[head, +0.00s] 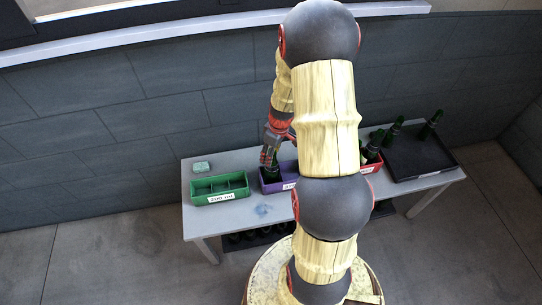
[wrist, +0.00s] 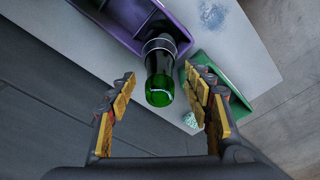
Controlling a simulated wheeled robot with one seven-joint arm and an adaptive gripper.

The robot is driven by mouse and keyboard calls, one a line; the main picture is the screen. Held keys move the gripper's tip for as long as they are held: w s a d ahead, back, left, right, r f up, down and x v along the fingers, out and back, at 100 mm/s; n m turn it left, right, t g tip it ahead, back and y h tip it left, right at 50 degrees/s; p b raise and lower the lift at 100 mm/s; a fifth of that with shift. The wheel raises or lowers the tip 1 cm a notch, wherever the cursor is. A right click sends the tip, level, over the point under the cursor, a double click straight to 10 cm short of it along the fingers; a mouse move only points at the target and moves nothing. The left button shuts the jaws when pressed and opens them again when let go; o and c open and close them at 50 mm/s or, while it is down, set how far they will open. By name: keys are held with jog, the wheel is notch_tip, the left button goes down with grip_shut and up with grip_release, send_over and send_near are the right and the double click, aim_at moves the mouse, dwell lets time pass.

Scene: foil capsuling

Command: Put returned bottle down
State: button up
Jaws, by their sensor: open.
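A green bottle (wrist: 160,82) shows in the wrist view between my two fingers. Its far, dark part is at the near end of the purple crate (wrist: 116,28); I cannot tell whether its base rests on the crate floor. My gripper (wrist: 160,74) is open, with a finger on each side of the bottle and a visible gap on both sides. In the head view my gripper (head: 269,153) is above the purple crate (head: 270,187), and the dark bottle (head: 271,169) is just below it. My arm hides much of this crate.
A green divided crate (head: 222,197) stands left of the purple one, with a small green block (head: 201,167) behind it. A red crate (head: 371,168) and a black tray (head: 422,165) with upright bottles are at right. A grey wall (head: 150,125) stands behind the table (head: 225,222).

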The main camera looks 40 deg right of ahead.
jog(key=r, duration=0.3)
jog(key=s+r+p, duration=0.1)
jog(key=r, duration=0.2)
jog(key=r+p, duration=0.1)
jog(key=r, duration=0.2)
jog(key=shift+s+r, duration=0.15)
jog(key=s+a+r+t, duration=0.1)
jog(key=a+r+t, duration=0.1)
jog(key=a+r, duration=1.5)
jog(key=s+a+r+m+t, duration=0.1)
jog(key=s+a+r+m, duration=0.1)
jog(key=s+a+r, duration=0.8)
jog(key=shift+s+m+t, duration=0.3)
jog(key=shift+s+t, duration=0.1)
jog(key=shift+s, duration=0.85)
